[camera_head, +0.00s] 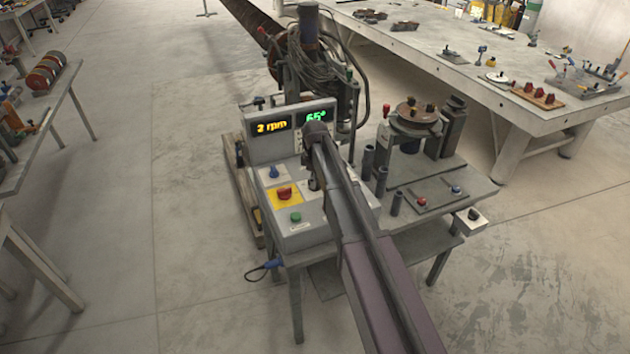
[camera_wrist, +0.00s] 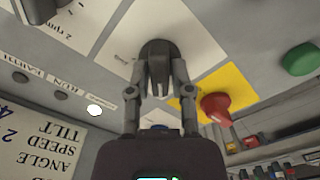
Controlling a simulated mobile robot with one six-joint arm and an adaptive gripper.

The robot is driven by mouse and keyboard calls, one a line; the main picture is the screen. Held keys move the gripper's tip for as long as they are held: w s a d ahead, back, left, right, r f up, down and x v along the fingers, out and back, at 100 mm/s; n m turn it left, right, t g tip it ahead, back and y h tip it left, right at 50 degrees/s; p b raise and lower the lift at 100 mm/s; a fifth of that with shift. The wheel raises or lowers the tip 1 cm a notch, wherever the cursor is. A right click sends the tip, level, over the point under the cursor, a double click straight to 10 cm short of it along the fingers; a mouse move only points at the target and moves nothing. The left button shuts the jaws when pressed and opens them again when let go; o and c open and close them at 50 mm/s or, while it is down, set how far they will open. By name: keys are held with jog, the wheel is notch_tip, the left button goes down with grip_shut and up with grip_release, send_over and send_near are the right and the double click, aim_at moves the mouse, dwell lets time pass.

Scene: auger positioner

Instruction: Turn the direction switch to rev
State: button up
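A dark knob (camera_wrist: 160,58) sits on a white label plate on the control panel (camera_head: 312,213). The plate's small lettering is too blurred to read, so I cannot tell the switch's marked position. In the wrist view, my gripper (camera_wrist: 160,75) has one finger on each side of this knob. The fingers are very close to it, but whether they press on it is unclear. In the head view, my gripper (camera_head: 316,182) is over the right part of the panel, and my arm hides the knob.
A red knob (camera_head: 284,193) on a yellow plate, a green button (camera_head: 295,217) and a blue knob (camera_head: 273,172) are left of my gripper. The display box (camera_head: 290,131) stands behind, reading 2 rpm and 65°. Dark upright cylinders (camera_head: 381,181) stand to the right.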

jog(key=shift+o, duration=0.9)
jog(key=shift+m, duration=0.3)
jog(key=shift+m, duration=2)
jog(key=m, duration=0.4)
notch_tip(320, 180, up, 14)
jog(key=p, duration=1.4)
jog(key=s+d+f+m+b, duration=0.1)
jog(key=s+d+f+b, duration=0.2)
jog(key=s, duration=0.5)
jog(key=s+d+f+m+b, duration=0.1)
jog(key=s+d+f+b, duration=0.2)
jog(key=s, duration=0.6)
jog(key=s+d+f+m+b, duration=0.2)
jog(key=s+d+f+b, duration=0.1)
jog(key=s, duration=0.6)
jog(key=shift+d, duration=0.8)
